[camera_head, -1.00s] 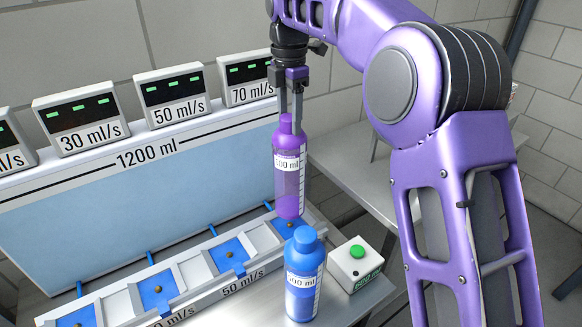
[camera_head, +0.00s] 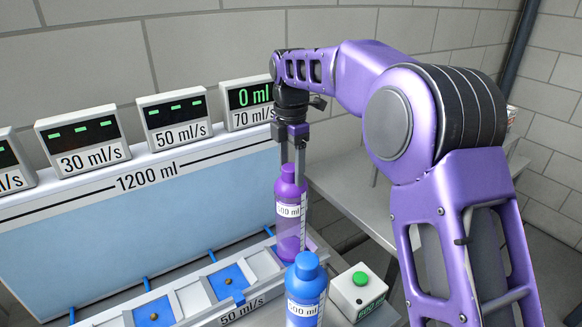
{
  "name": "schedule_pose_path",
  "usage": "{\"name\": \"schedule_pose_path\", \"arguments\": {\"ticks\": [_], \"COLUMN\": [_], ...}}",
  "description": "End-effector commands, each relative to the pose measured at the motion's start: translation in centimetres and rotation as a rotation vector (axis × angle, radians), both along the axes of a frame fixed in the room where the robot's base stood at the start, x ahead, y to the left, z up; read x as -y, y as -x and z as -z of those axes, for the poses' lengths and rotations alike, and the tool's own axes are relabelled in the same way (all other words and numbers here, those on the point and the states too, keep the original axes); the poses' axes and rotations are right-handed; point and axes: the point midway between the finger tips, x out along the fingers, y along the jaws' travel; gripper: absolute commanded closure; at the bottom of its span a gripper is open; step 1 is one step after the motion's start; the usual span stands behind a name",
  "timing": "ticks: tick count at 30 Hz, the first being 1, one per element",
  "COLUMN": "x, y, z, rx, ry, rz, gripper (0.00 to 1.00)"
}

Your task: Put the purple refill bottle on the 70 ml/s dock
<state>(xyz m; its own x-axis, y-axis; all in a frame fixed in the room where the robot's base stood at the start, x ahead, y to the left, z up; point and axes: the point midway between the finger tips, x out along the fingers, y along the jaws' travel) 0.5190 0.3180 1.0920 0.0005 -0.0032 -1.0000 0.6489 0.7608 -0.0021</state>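The purple refill bottle (camera_head: 290,231) stands upright at the right end of the dock row, at the 70 ml/s dock. Its base is partly hidden behind the blue bottle, so I cannot fully see how it sits. My gripper (camera_head: 292,174) points down from above, its fingers shut on the purple bottle's cap. The 70 ml/s display (camera_head: 248,104) behind it is lit and reads "0 ml".
The 50 ml/s dock (camera_head: 229,280) is empty. A long 1200 ml tank (camera_head: 120,226) stands behind the docks.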

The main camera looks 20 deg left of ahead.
Motion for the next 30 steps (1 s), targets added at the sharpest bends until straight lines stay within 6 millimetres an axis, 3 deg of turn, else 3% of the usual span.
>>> {"name": "schedule_pose_path", "arguments": {"ticks": [10,14,25,30], "x": [0.0,0.0,-0.1,-0.1], "y": [0.0,0.0,-0.1,-0.1], "z": [-0.1,-1.0,-8.7,-10.9], "rx": [0.000,0.001,0.004,0.001], "ry": [0.000,-0.002,-0.003,-0.001], "rz": [0.000,0.000,0.000,0.000], "gripper": [0.18,0.18,0.18,0.18]}}
